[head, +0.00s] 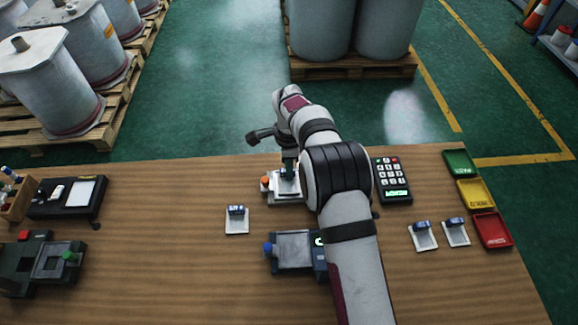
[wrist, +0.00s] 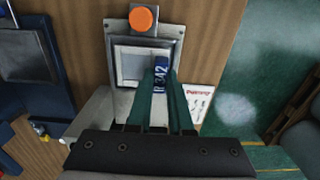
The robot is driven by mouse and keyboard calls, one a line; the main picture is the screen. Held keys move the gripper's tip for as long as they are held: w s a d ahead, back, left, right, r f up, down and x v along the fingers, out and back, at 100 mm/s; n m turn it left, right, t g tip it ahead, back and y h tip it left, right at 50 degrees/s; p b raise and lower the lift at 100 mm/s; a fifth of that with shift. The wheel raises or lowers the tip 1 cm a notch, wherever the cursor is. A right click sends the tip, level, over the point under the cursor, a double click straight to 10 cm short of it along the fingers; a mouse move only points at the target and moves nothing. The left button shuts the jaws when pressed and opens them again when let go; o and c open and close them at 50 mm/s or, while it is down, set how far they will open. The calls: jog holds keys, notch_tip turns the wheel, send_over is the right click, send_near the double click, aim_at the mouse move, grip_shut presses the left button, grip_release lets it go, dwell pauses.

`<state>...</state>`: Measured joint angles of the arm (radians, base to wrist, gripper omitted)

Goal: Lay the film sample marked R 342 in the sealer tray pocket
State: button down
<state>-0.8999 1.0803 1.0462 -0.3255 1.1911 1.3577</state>
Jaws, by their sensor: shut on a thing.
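My gripper (wrist: 162,82) is shut on the blue tab of the film sample marked R 342 (wrist: 160,74). The gripper points down over a pale device with an orange knob (wrist: 143,19), which also shows in the head view (head: 265,182). A light square area (wrist: 130,63) lies inside the device's frame, beside the tab. In the head view the white film (head: 287,186) is at the device below my gripper (head: 289,170). The fingers hide part of it, and I cannot tell whether the film touches the pocket floor.
Other blue-tabbed samples stand at left (head: 237,221) and right (head: 425,238). A device with a blue knob (head: 293,252) is in front. A keypad (head: 393,180) and green, yellow and red trays (head: 492,230) are right. The table's left-centre is clear.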

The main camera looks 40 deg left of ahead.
jog(key=shift+c, duration=0.9)
grip_release()
jog(key=shift+r, duration=3.5)
